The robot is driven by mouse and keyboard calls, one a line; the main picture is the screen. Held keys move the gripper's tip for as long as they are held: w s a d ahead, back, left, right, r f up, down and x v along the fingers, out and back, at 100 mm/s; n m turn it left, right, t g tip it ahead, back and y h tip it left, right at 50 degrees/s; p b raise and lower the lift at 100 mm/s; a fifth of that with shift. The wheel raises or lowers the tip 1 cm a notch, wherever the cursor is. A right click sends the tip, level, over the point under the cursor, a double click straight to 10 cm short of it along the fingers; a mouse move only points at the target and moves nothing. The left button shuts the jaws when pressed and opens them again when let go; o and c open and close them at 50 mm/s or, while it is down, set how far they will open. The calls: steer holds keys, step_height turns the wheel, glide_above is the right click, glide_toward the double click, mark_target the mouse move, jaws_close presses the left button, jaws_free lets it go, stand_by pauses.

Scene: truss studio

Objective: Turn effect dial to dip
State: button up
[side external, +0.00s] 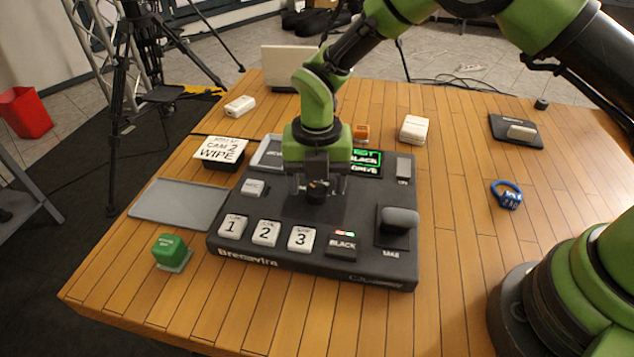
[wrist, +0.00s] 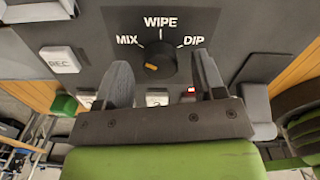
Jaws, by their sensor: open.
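The effect dial (wrist: 158,58) is a round black knob on the dark control panel (side external: 222,249). In the wrist view the labels MIX, WIPE and DIP are arranged around its upper side, MIX at left, WIPE at top, DIP (wrist: 194,40) at right. A short orange mark (wrist: 151,66) shows on the knob; which label it stands for I cannot tell clearly. My gripper (wrist: 163,72) is open, its two grey fingers on either side of the knob with gaps visible. In the side view my gripper (side external: 318,186) points down over the dial (side external: 317,192), whose labels are hidden there.
White buttons 1, 2 and 3 (side external: 265,233), a BLACK button (side external: 342,244) and a grey lever (side external: 398,217) lie in front and right of the dial. A small green-lit screen (side external: 367,162) is behind.

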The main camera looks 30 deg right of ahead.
steer(key=shift+f, duration=0.55)
steer(key=shift+c, duration=0.2)
steer(key=c, duration=0.9)
